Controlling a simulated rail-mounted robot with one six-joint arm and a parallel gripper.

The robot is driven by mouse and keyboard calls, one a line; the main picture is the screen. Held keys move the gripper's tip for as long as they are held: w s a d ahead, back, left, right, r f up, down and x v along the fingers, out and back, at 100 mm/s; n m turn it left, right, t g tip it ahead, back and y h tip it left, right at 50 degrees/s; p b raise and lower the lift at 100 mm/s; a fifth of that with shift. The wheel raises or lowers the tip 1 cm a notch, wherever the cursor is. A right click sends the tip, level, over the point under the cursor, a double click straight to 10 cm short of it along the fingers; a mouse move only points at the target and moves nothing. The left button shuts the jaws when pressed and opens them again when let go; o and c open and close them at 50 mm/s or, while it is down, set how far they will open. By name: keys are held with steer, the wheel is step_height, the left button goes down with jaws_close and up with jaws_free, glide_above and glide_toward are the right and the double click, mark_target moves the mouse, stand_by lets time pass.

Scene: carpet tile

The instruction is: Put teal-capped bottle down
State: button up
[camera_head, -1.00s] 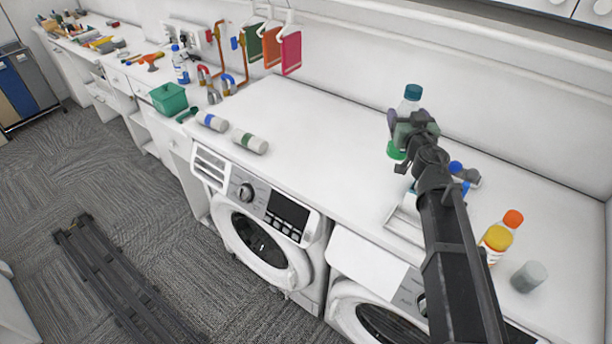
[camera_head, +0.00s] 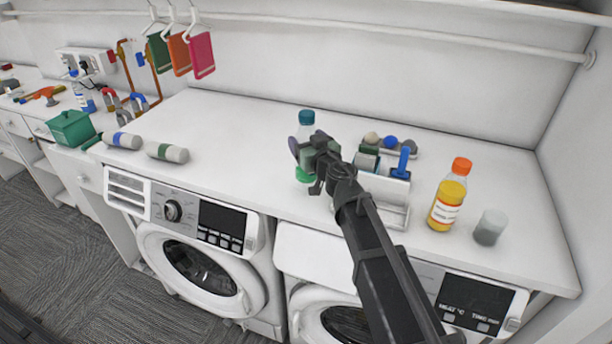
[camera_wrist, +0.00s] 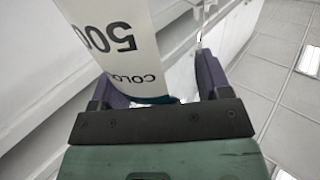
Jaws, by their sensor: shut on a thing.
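The teal-capped bottle (camera_head: 306,118) is upright in the head view, above or on the white counter (camera_head: 245,125). Its cap and clear neck show above my gripper (camera_head: 308,152), and a green part shows below it. I cannot tell whether its base touches the counter.
Right of my gripper, a white rack (camera_head: 392,213) holds several items, including a blue-handled one. An orange-capped yellow bottle (camera_head: 447,205) and a grey-white cup (camera_head: 490,228) stand farther right. Two capped cylinders (camera_head: 166,152) lie at left. The counter between is clear.

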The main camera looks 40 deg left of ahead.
step_height(320, 180, down, 4)
steer(key=b, duration=0.4)
steer(key=shift+f, duration=0.25)
steer(key=shift+r, duration=0.25)
steer(key=shift+f, duration=0.2)
steer(key=o, duration=1)
steer(key=shift+r, duration=0.1)
steer(key=shift+d+r, duration=0.1)
steer(key=shift+r, duration=0.1)
steer(key=v, duration=1.2)
steer(key=shift+f, duration=0.1)
